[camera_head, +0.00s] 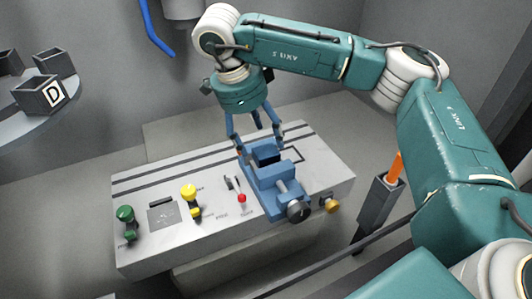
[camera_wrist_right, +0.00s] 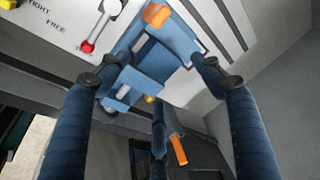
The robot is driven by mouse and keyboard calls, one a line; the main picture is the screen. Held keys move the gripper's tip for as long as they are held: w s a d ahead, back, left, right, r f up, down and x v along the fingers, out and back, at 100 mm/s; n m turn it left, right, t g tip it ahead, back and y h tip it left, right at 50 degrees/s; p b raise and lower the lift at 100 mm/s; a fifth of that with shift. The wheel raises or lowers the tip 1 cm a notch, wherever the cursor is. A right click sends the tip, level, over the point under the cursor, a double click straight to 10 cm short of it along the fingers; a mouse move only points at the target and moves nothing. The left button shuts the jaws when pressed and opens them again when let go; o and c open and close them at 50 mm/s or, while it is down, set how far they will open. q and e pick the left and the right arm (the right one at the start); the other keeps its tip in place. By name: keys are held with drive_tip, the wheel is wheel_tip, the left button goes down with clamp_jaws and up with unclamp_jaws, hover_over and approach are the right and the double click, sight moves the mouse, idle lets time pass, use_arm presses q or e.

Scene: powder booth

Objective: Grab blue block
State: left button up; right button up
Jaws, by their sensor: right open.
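A blue vise-like fixture (camera_head: 275,185) with a dark round knob stands on the grey panel table. A small blue block with a dark top (camera_head: 265,153) sits at its far end; whether it is loose or part of the fixture I cannot tell. My right gripper (camera_head: 257,138) points down over this end, its blue fingers spread around it and empty. In the right wrist view, the fingers (camera_wrist_right: 150,72) are apart, with the blue fixture (camera_wrist_right: 177,37) and a blue block-like piece (camera_wrist_right: 136,82) between and beyond them. Contact is unclear. My left gripper is not in view.
The panel table (camera_head: 140,188) carries a green knob (camera_head: 124,214), a yellow knob (camera_head: 189,192) and a red-tipped lever (camera_head: 242,198). A dark stand (camera_head: 376,208) holding an orange bar (camera_head: 395,167) is at right. Open boxes (camera_head: 40,95) sit on a round table at left.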

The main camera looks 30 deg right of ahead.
sight(266, 151)
drive_tip(key=p+x, duration=0.2)
drive_tip(key=x, duration=0.2)
drive_tip(key=shift+d+f, duration=0.15)
drive_tip(key=shift+f, duration=0.4)
drive_tip(key=shift+c, duration=1)
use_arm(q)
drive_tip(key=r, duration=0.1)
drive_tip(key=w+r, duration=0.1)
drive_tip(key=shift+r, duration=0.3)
use_arm(e)
drive_tip(key=c, duration=1.2)
